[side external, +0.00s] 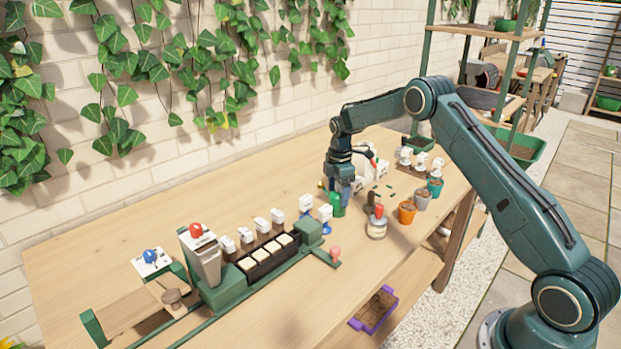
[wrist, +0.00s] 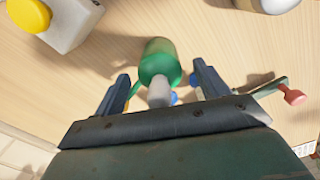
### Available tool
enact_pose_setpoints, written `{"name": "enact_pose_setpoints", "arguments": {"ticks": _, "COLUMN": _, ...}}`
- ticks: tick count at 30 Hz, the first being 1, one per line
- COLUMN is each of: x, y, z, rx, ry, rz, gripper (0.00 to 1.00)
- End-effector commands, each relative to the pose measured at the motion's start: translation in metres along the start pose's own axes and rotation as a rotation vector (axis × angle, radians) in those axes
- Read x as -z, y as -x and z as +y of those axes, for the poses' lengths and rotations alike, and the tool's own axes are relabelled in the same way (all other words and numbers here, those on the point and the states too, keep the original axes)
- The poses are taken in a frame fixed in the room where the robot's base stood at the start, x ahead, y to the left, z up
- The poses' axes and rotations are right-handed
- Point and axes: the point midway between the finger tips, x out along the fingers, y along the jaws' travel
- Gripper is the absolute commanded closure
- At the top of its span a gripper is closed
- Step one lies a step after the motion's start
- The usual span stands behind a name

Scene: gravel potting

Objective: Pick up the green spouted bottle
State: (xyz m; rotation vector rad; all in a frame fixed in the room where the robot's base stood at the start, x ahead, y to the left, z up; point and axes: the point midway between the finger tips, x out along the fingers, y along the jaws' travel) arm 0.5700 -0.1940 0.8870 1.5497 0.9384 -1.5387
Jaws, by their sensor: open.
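The green spouted bottle (wrist: 160,58) shows in the wrist view between my two open fingers, with a pale grey tip toward the palm. Gaps seem to remain on both sides, though a thin green part comes close to the left finger. In the side external view, the green bottle (side external: 337,208) stands on the wooden table under my gripper (side external: 342,192), partly hidden by it. My gripper is open, with its fingers to either side of the bottle.
A yellow-capped white container (wrist: 68,25) is near in the wrist view. The table's left rear is clear.

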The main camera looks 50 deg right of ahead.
Motion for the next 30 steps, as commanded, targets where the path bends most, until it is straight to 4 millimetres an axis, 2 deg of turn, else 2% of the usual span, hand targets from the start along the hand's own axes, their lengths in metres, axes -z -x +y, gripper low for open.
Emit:
{"name": "enact_pose_setpoints", "arguments": {"ticks": 15, "x": -0.0001, "y": -0.0013, "z": -0.0001, "rx": 0.0, "ry": 0.0, "rz": 0.0, "gripper": 0.27}}
{"name": "enact_pose_setpoints", "arguments": {"ticks": 21, "x": -0.0001, "y": -0.0012, "z": -0.0001, "rx": 0.0, "ry": 0.0, "rz": 0.0, "gripper": 0.66}}
{"name": "enact_pose_setpoints", "arguments": {"ticks": 24, "x": 0.0, "y": -0.0005, "z": 0.0003, "rx": -0.001, "ry": 0.0, "rz": 0.0, "gripper": 0.82}}
{"name": "enact_pose_setpoints", "arguments": {"ticks": 30, "x": 0.0, "y": -0.0004, "z": 0.0003, "rx": -0.001, "ry": 0.0, "rz": 0.0, "gripper": 0.82}}
